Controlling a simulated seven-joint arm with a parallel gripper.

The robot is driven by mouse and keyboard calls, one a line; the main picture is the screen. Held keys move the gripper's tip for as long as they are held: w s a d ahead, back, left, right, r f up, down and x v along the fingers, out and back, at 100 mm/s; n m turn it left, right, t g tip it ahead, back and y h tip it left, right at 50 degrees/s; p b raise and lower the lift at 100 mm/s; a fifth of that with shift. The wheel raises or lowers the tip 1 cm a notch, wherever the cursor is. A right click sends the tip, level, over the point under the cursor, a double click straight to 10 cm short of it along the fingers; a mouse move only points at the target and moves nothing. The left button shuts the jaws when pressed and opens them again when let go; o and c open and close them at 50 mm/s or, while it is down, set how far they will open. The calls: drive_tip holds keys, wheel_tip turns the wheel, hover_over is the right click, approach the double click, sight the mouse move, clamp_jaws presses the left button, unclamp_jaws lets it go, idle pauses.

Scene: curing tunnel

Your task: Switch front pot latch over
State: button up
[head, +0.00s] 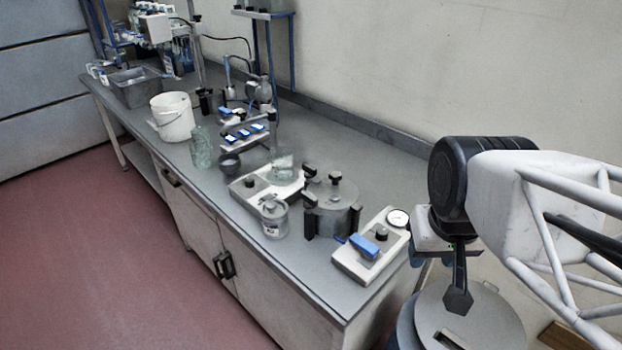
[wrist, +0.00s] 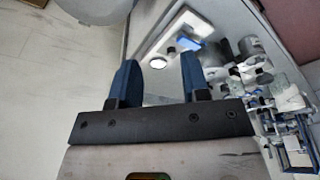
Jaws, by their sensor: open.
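My gripper (wrist: 158,62) is open and empty, with two dark blue fingers apart. In the head view it hangs beyond the bench's right end, away from the pot.
A white box with a blue lever (head: 364,246) and a gauge (head: 398,218) lies between my gripper and the pot. A small lidded jar (head: 274,217) and a white base unit (head: 253,188) stand left of the pot. A grey drum (head: 478,320) stands off the bench.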

drive_tip(key=o, duration=0.5)
drive_tip(key=shift+c, duration=0.2)
drive_tip(key=shift+o, duration=1.3)
drive_tip(key=shift+w+a+r, duration=0.1)
drive_tip(key=shift+w, duration=0.2)
drive_tip(key=m+g, duration=0.3)
drive_tip(key=m, duration=0.6)
hover_over(309, 195)
drive_tip(key=f, duration=0.3)
drive_tip(key=shift+s+d+f, duration=0.2)
drive_tip(key=shift+d+f, duration=0.05)
drive_tip(key=shift+f, duration=0.15)
drive_tip(key=shift+w+a+f, duration=0.15)
drive_tip(key=shift+w+a, duration=0.05)
drive_tip(key=shift+a, duration=0.05)
drive_tip(key=shift+f, duration=0.1)
drive_tip(key=shift+f, duration=3.8)
